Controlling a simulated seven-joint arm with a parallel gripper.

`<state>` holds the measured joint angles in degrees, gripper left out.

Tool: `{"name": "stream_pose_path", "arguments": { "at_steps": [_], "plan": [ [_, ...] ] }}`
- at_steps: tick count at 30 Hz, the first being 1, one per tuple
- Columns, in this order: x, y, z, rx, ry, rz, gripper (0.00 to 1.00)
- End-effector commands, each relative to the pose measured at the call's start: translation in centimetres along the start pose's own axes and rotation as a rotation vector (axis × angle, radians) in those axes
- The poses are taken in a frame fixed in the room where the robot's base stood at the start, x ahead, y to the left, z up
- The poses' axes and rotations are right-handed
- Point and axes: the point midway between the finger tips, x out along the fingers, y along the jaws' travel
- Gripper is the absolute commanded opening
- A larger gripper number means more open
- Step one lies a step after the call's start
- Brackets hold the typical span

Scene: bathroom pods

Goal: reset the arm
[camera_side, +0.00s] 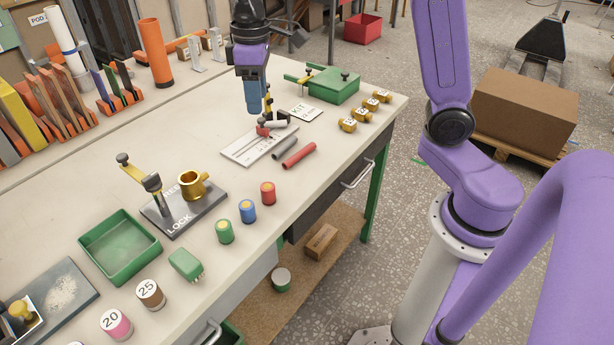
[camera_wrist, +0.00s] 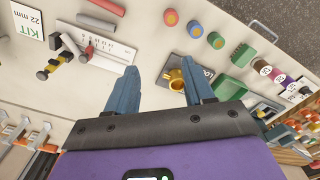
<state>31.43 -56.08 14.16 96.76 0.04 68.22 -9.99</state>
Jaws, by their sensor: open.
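My gripper (camera_side: 257,108) hangs fingers-down over the far middle of the workbench (camera_side: 200,125), behind the white marked plate (camera_side: 250,148) in the side view. In the wrist view my gripper (camera_wrist: 162,66) shows two blue fingers spread wide, with nothing between them. No object is held. The bare bench top lies below the gap. The brass cup fixture (camera_wrist: 175,78) is partly hidden beside the right finger in the wrist view.
Grey and red rods (camera_side: 299,155) lie beside the plate. The LOCK fixture (camera_side: 180,218), green tray (camera_side: 121,250) and coloured pots line the front. Orange racks stand at left.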

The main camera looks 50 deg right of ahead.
Motion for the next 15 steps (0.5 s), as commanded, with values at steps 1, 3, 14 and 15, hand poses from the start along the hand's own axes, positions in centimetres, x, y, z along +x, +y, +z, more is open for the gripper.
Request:
{"name": "stream_pose_path", "arguments": {
  "at_steps": [1,3,14,15],
  "plan": [
    [0.0,-1.7,1.3,-0.037,0.002,0.000,0.53],
    [0.2,-3.8,3.1,-0.081,0.004,-0.001,0.53],
    [2.2,-11.4,14.5,-0.313,0.012,-0.008,0.53],
    [2.6,-11.9,15.9,-0.338,0.013,-0.009,0.53]
  ]
}}
